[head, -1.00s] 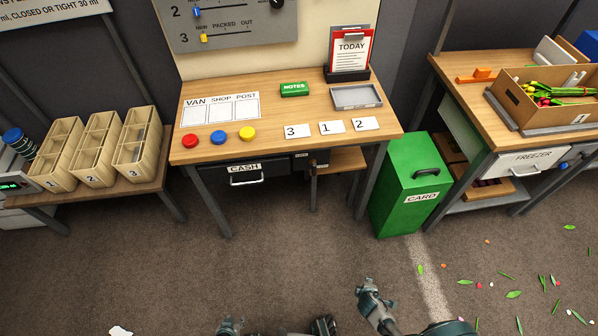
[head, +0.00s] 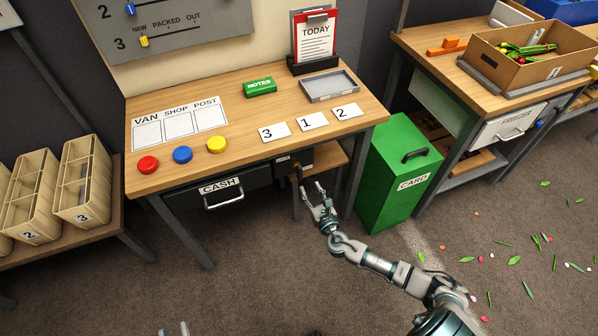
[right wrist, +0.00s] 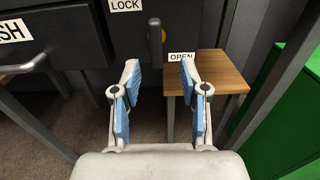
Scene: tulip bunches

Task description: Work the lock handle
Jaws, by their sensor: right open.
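The lock handle (right wrist: 155,40) is a dark upright bar on the dark panel under the desk, seen in the right wrist view. A LOCK label (right wrist: 125,5) is above it to the left, and an OPEN label (right wrist: 182,57) is below it to the right. My right gripper (right wrist: 157,75) is open and empty, with its blue-padded fingers on either side of the handle's line, short of it and lower in the picture. In the head view my right gripper (head: 313,189) is in front of the desk's right part. Only the tips of my left gripper (head: 174,330) show at the bottom edge, apart and empty.
The CASH drawer (head: 220,195) is left of the lock panel. A small wooden shelf (right wrist: 218,72) is right of the handle, beside a desk leg. The green CARD bin (head: 396,180) stands to the right. Open floor lies in front.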

